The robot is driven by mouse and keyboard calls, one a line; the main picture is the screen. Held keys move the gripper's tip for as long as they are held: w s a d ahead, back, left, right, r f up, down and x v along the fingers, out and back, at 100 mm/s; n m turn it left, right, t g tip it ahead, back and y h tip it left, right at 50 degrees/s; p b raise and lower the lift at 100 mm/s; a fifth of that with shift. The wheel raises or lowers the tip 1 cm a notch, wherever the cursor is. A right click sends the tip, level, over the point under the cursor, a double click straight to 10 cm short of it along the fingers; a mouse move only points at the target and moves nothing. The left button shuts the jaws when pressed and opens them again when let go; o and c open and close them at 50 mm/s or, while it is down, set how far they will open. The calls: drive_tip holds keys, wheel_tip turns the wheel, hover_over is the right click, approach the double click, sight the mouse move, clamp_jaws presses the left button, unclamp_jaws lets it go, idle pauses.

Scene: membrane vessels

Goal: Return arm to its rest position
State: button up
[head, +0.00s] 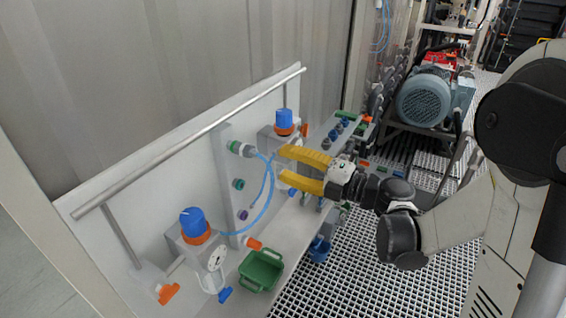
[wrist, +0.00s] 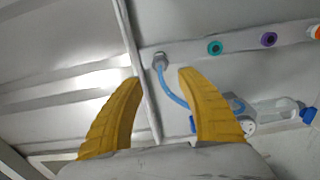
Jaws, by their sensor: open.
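My gripper (head: 283,163) has two yellow fingers, spread apart with nothing between them. In the head view it points left, in front of the white panel and near the blue-capped regulator (head: 284,122) at the back. A thin blue hose (head: 264,205) curves from a green-ringed fitting (head: 241,148) down to the front regulator (head: 193,224). In the wrist view my gripper (wrist: 160,75) is open, with the panel, a metal rod and the blue hose (wrist: 172,92) beyond the fingers. I cannot tell whether a finger touches anything.
A metal rail (head: 190,140) runs along the panel top. A green bin (head: 261,270) sits on the shelf below. A blue motor (head: 423,100) stands on the grated floor behind my arm. The grating (head: 340,285) below my arm looks mostly clear.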

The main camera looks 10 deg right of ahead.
drive_tip(key=w+d+r+m+t+h+b, duration=0.3)
drive_tip(key=d+r+m+t+h, duration=0.15)
drive_tip(key=r+m+t, duration=0.25)
drive_tip(key=d+m+t+h+b, duration=0.2)
drive_tip(key=d+m+h+b, duration=0.1)
drive_tip(key=d+m+h, duration=0.6)
drive_tip(key=s+d+f+m+g+h+b, duration=0.3)
drive_tip(key=s+f+m+g+h, duration=0.1)
drive_tip(key=s+f+m, duration=0.3)
drive_tip(key=s+a+f+m+g+y+b, duration=0.1)
drive_tip(key=s+a+f+m+g, duration=0.1)
drive_tip(key=s+f, duration=0.6)
drive_tip(key=s+a+f+m+g+y+b, duration=0.2)
drive_tip(key=s+a+f+g, duration=0.3)
drive_tip(key=f, duration=0.5)
drive_tip(key=s+m+g, duration=0.1)
drive_tip(key=s+g, duration=0.1)
drive_tip(key=s, duration=0.1)
drive_tip(key=shift+s+b, duration=0.3)
